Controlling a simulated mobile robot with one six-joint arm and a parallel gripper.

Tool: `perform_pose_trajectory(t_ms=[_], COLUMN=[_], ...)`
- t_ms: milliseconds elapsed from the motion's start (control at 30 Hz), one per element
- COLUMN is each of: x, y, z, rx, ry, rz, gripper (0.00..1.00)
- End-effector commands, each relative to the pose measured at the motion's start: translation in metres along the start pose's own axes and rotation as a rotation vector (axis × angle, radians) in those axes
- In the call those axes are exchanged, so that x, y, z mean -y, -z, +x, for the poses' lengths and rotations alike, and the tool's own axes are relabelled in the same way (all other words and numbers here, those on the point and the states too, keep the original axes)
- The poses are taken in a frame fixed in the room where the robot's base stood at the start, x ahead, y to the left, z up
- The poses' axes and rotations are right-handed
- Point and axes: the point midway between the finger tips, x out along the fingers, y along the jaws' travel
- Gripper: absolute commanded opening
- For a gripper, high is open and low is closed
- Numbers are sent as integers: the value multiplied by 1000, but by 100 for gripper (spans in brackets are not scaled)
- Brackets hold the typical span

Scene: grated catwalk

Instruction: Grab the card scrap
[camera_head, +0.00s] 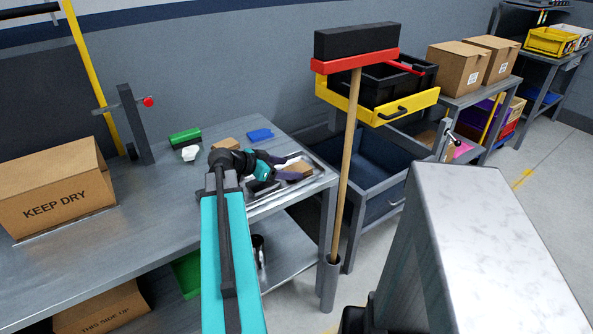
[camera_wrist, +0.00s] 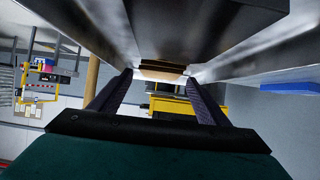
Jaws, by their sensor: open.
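A small brown piece that looks like the card scrap (camera_head: 299,169) lies in a shallow grey metal tray (camera_head: 322,172) near the right end of the workbench. My gripper (camera_head: 293,166) reaches low over the tray from the left, with its dark fingers open around or just short of the scrap; I cannot tell which. In the wrist view the fingers (camera_wrist: 158,78) are spread wide. The brown scrap (camera_wrist: 162,68) shows as a thin band between and beyond their tips, and I see no finger touching it. Part of the scrap is hidden by a finger in the head view.
On the workbench (camera_head: 140,225) are another brown block (camera_head: 226,144), a blue item (camera_head: 260,135), a green item (camera_head: 185,136), a white lump (camera_head: 190,153) and a KEEP DRY carton (camera_head: 60,190). A broom (camera_head: 346,160) stands upright just right of the bench.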

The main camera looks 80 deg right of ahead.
Motion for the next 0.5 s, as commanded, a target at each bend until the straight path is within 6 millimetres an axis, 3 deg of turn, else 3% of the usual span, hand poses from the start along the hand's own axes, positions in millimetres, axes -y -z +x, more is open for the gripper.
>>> perform_pose_trajectory(t_ms=[200,500], x=[0,0], y=[0,0], z=[23,27], rx=[0,0], ry=[-1,1], rz=[0,0], gripper=[69,69])
